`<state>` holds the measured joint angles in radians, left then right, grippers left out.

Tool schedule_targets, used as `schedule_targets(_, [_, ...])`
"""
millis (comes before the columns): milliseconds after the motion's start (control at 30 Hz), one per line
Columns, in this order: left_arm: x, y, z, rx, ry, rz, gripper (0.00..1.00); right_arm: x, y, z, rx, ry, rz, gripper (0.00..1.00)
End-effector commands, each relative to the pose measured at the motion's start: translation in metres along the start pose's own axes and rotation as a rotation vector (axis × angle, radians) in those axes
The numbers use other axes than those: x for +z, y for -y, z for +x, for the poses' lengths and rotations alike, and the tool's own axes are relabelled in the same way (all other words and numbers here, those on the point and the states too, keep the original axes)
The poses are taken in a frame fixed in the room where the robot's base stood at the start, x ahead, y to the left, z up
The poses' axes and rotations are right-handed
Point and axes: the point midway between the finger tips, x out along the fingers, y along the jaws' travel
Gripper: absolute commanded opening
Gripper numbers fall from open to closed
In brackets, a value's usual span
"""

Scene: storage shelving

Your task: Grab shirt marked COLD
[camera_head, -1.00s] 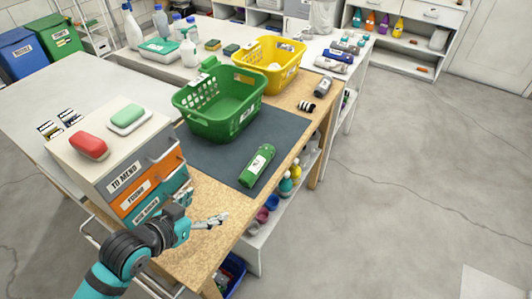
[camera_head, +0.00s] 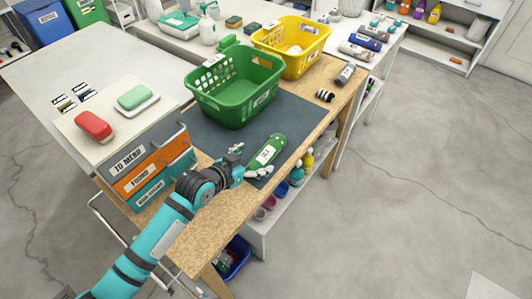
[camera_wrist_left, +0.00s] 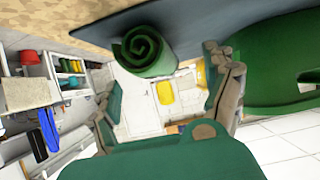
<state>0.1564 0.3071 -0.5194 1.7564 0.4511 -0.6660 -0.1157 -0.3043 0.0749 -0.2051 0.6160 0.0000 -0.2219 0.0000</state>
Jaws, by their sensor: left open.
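A green rolled shirt (camera_head: 267,152) with a white label lies on the dark mat (camera_head: 215,138); the label's text is too small to read. My left gripper (camera_head: 245,163) is open at the near end of this roll, with nothing held. In the left wrist view the roll's spiral end (camera_wrist_left: 148,48) shows ahead, toward the top of the picture, between the directions of the two open fingers (camera_wrist_left: 166,88). I cannot tell whether a finger touches it. A grey rolled shirt (camera_head: 345,74) lies farther back on the wooden table. My right gripper is not in view.
A green basket (camera_head: 237,106) stands on the mat behind the roll, and a yellow basket (camera_head: 312,61) behind that. Labelled drawers (camera_head: 150,172) stand left of my gripper, with soap bars on top. More rolled shirts (camera_head: 356,51) lie at the back. Bottles sit on a shelf below.

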Motion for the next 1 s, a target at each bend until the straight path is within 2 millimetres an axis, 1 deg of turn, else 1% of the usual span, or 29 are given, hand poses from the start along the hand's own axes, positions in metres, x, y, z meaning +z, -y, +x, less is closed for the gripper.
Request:
schedule_targets(100, [-0.001,0.000,0.006,0.000,-0.001,0.000,0.85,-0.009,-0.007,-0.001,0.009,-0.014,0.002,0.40])
schedule_targets(200, [-0.003,-0.001,0.015,0.000,-0.001,0.000,0.85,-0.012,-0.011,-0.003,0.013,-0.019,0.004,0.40])
schedule_targets(333, [-0.007,-0.002,0.034,0.001,-0.001,-0.002,0.85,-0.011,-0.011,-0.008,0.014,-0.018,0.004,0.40])
schedule_targets(400, [-0.005,-0.001,0.044,0.000,0.000,-0.001,0.85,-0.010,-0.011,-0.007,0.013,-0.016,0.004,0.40])
schedule_targets(500, [-0.005,-0.002,0.053,0.000,-0.001,0.000,0.85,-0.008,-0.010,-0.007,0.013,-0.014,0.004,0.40])
schedule_targets(600, [-0.004,-0.001,0.056,0.000,0.000,0.002,0.85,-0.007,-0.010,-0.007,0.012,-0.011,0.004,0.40])
schedule_targets(800, [-0.004,-0.001,0.056,0.000,-0.001,0.002,0.85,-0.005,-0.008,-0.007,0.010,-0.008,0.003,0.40])
schedule_targets(1000, [-0.004,-0.001,0.056,0.000,0.000,0.001,0.59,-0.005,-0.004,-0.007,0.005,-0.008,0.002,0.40])
